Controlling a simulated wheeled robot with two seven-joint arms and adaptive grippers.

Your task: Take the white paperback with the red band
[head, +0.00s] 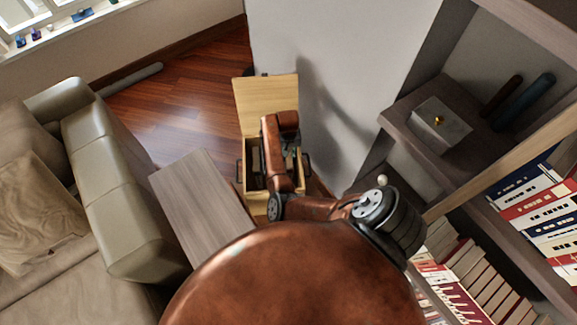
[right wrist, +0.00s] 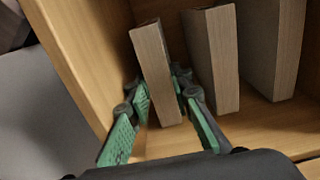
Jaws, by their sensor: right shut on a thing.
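My right arm reaches down into an open wooden box (head: 250,200) in the head view. In the right wrist view, the green-padded fingers of my right gripper (right wrist: 158,84) are shut on a thin book (right wrist: 155,75), one finger on each side. The book stands tilted inside the box and shows mainly its page edges; its cover colours and any red band are hidden. In the head view, white books with red bands (head: 533,206) stand on the shelf at the right; which is the white paperback named I cannot tell. My left gripper is not in view.
Two more books, a middle one (right wrist: 213,60) and a thicker one (right wrist: 277,50), stand right of the held book. The box's raised lid (head: 267,103) is behind it. A bench (head: 200,200) and sofa (head: 105,165) are left; the bookshelf (head: 420,150) is right.

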